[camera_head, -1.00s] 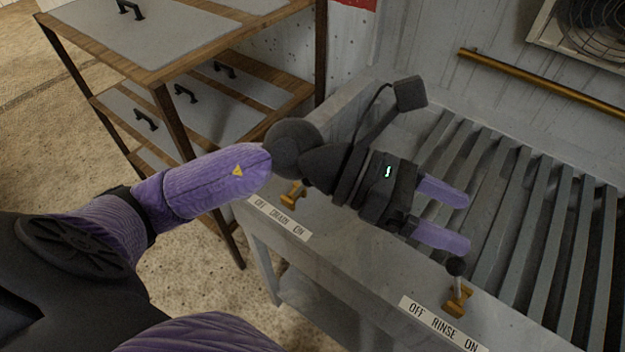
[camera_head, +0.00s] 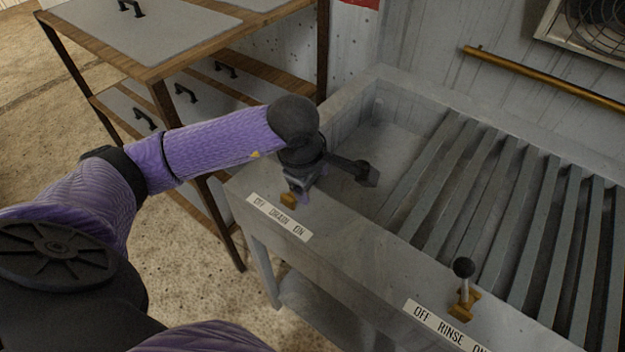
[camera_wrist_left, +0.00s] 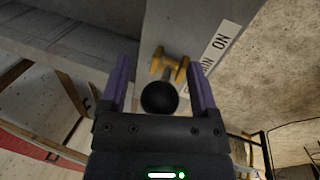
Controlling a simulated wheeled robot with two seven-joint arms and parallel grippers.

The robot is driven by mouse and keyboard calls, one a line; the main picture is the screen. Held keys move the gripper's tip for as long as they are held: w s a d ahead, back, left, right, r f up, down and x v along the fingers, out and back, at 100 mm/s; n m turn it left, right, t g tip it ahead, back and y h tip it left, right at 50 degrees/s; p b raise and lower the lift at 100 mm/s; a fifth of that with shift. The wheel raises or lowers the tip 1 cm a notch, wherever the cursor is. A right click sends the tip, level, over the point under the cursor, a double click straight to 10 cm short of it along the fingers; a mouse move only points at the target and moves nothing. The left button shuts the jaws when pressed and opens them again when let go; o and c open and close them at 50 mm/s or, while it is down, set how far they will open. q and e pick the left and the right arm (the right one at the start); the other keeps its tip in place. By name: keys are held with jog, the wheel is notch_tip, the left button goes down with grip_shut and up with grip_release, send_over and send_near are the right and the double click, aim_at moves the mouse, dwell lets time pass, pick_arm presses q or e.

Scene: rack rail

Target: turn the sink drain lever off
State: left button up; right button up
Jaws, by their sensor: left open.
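The drain lever's yellow base (camera_head: 289,200) sits on the sink's front rim behind the label "OFF DRAIN ON" (camera_head: 279,216). In the head view my left gripper (camera_head: 302,196) points down over it and hides the rest of the lever. In the left wrist view the lever's black ball knob (camera_wrist_left: 159,97) and yellow bracket (camera_wrist_left: 168,66) show between the two purple fingers of my left gripper (camera_wrist_left: 160,88). The fingers are open, with gaps on both sides of the knob. My right gripper is not in view.
A rinse lever (camera_head: 463,270) with its own label (camera_head: 445,325) stands on the same rim to the right. Grey slats (camera_head: 470,190) cover much of the sink (camera_head: 345,262). A wooden shelf unit (camera_head: 165,110) stands close behind my left arm.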

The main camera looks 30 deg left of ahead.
pick_arm(q)
jog(key=shift+c, duration=0.3)
grip_shut()
dwell(1.1)
